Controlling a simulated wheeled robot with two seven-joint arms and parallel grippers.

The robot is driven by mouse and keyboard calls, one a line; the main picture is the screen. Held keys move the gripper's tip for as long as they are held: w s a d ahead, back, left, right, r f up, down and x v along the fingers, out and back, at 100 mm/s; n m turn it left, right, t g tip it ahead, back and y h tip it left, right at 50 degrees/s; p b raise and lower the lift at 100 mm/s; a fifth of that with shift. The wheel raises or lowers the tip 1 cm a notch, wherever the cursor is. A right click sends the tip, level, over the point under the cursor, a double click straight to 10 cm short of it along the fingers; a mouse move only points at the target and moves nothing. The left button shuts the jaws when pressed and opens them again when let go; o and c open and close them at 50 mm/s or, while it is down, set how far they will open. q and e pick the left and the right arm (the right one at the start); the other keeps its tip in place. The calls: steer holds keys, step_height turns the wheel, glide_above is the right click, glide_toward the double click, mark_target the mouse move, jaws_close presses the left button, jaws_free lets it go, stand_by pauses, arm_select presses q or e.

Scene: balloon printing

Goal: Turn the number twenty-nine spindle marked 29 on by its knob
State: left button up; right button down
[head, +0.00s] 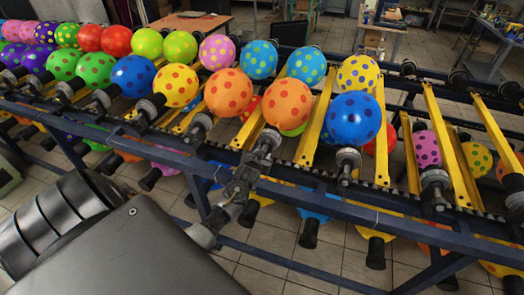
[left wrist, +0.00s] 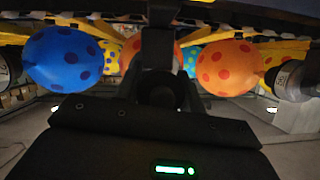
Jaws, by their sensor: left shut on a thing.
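My left gripper (head: 257,163) has reached the near rail of the balloon rack and is shut on the knob of a spindle. This spindle (head: 268,141) carries an orange balloon with red spots (head: 287,103). No number 29 can be read on it. In the left wrist view the gripper (left wrist: 160,62) is dark and points at the spindle, with the orange balloon behind it mostly hidden. The fingers cover most of the knob, so its turn position cannot be told. My right gripper is not in view.
A blue spotted balloon (head: 354,120) on its spindle (head: 348,160) is close to the right. Another orange balloon (head: 228,93) and its spindle (head: 199,127) are close to the left. A dark blue rail (head: 330,202) runs below. More balloons hang under the rack.

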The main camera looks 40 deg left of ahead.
arm_select(q)
steer(key=shift+a+r+m+g+y+p, duration=0.15)
steer(key=shift+m+g+y+p, duration=0.3)
steer(key=shift+m+y, duration=0.85)
steer(key=shift+m+t, duration=0.25)
steer(key=shift+m, duration=0.15)
steer(key=o, duration=1)
steer(key=shift+s+d, duration=0.3)
steer(key=shift+s, duration=0.1)
steer(key=b+v, duration=0.1)
steer(key=v, duration=0.9)
steer(key=shift+w+r, duration=0.1)
steer(key=shift+r, duration=0.1)
